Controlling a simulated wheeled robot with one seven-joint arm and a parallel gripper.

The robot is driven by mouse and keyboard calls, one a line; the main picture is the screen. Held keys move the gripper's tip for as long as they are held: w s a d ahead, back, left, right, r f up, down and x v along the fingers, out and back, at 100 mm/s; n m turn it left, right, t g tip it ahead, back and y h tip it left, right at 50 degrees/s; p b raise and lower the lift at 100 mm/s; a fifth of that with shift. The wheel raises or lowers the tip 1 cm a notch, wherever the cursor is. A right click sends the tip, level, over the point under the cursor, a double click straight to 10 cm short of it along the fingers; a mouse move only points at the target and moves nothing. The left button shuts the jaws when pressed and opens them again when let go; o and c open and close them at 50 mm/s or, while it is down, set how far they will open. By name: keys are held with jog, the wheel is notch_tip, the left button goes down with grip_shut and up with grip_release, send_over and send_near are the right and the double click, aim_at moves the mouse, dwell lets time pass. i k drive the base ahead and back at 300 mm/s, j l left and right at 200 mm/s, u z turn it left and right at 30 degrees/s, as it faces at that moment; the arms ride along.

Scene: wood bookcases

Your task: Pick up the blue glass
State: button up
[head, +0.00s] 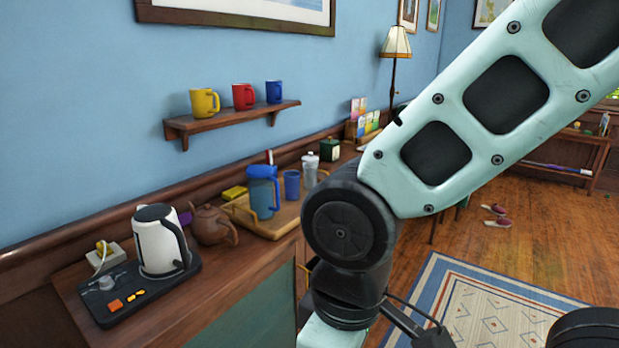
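The blue glass (292,184) stands upright on a wooden tray (282,222) on the sideboard along the left wall. A larger blue pitcher (263,190) stands just left of it on the tray. A clear shaker or jar with a grey top (310,170) stands just to its right. My arm crosses the right and middle of the view, and its dark joint is right of the tray in the picture. My gripper is out of view, so what it holds cannot be seen.
The sideboard (228,287) also carries a white kettle (160,240) on a black base, a brown teapot (211,225) and a green box (330,149). A wall shelf (230,122) above holds yellow, red and blue mugs. Wooden floor and a patterned rug (470,305) lie to the right.

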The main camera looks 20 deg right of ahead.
aim_at(291, 178)
jog(key=i+l+z, duration=0.1)
jog(key=i, duration=0.55)
jog(key=i+l+z, duration=0.1)
jog(key=i+l, duration=0.15)
jog(key=i, duration=0.4)
